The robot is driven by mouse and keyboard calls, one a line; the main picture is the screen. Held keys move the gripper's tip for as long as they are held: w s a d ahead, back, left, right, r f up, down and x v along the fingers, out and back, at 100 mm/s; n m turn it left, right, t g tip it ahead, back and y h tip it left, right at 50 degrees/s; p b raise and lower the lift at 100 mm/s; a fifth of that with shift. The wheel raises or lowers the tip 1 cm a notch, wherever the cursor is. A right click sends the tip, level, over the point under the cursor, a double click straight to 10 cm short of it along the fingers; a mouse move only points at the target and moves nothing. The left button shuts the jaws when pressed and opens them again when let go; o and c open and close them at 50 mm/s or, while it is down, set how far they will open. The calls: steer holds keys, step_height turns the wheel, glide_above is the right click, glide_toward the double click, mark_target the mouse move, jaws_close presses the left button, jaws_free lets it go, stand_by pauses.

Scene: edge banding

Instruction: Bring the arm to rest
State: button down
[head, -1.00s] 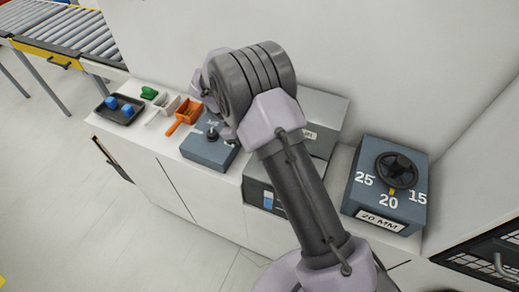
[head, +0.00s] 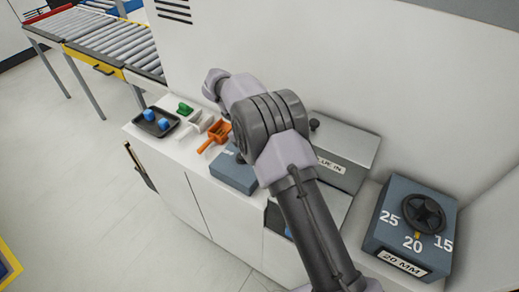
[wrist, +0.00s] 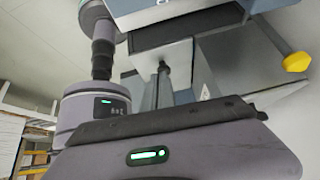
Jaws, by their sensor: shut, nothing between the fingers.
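My arm reaches up from the bottom of the head view and bends over the white cabinet. Its elbow is large in the middle, and a paler link points to the upper left. My gripper's fingers cannot be made out in the head view. In the wrist view my gripper (wrist: 160,122) fills the lower part as a grey-purple body with a dark edge and a green light. It is shut and holds nothing.
On the white cabinet (head: 185,195) stand a black tray (head: 156,122) with blue pieces, a green piece (head: 184,109), an orange scoop (head: 217,133) and a blue-grey box (head: 233,175). A dial box (head: 413,228) is at right. A roller conveyor (head: 100,38) is at upper left.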

steer(key=s+d+r+n+t+y+b, duration=0.3)
steer(key=s+d+r+n+y+b, duration=0.15)
steer(key=s+r+n+b, duration=0.5)
steer(key=s+f+n+t+y+b, duration=0.1)
steer(key=s+f+n+t+b, duration=0.2)
steer(key=s, duration=0.6)
steer(key=s+d+f+n+t+y+b, duration=0.1)
steer(key=s+f+n+t+y+b, duration=0.1)
steer(key=s+f+n+b, duration=0.4)
steer(key=s+n+t+b, duration=0.1)
steer(key=s+n+b, duration=0.1)
steer(key=s, duration=0.1)
steer(key=shift+d+f+t, duration=0.25)
steer(key=shift+d+t, duration=0.05)
